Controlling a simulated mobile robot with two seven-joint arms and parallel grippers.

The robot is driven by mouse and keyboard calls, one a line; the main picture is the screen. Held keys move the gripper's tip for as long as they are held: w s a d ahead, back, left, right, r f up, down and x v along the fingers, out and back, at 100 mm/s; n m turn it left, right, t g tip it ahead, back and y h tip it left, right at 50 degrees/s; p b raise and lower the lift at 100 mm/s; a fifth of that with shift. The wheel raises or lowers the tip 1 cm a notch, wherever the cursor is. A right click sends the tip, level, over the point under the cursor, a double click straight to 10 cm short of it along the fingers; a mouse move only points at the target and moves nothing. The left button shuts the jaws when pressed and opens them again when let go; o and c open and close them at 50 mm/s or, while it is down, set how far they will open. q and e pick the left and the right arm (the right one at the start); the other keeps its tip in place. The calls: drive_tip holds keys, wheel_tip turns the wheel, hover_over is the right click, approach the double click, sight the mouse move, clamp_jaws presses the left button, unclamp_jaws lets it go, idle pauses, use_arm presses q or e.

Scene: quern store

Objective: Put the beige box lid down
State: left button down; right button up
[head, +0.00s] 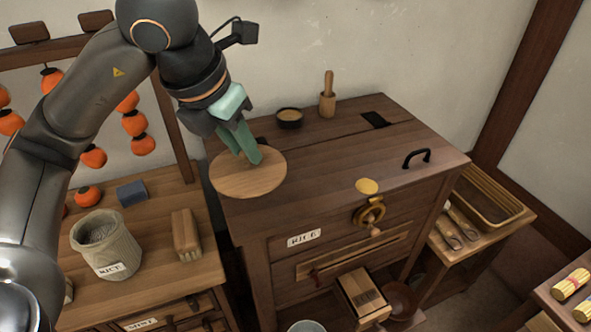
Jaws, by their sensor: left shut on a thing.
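The beige lid (248,181) is a round, flat, light-wood disc. It lies level at the left end of the top of the dark wooden quern cabinet (335,160), and its left part reaches past the cabinet's left edge in the picture. My left gripper (251,160) comes down from above with green fingers shut on the lid near its middle. The fingers hide the part they grip. I cannot tell whether the lid touches the cabinet top or hangs just above it. My right gripper is not in view.
A small dark bowl (289,118) and a wooden mortar with pestle (327,103) stand at the cabinet's back. A black handle (416,158) is at its right. The cabinet top's middle is clear.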

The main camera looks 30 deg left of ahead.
use_arm(q)
drive_tip(key=w+f, duration=0.3)
drive_tip(key=w, duration=0.1)
drive_tip(key=w+f, duration=0.3)
drive_tip(key=w, duration=0.1)
drive_tip(key=w+f, duration=0.2)
drive_tip(key=w, duration=0.2)
drive_tip(key=shift+f, duration=0.4)
drive_tip(key=x, duration=0.1)
drive_tip(key=p+x, duration=0.1)
drive_tip(key=x, duration=0.1)
drive_tip(key=shift+s+f, duration=0.2)
drive_tip(key=shift+s, duration=0.1)
drive_tip(key=shift+f, duration=0.2)
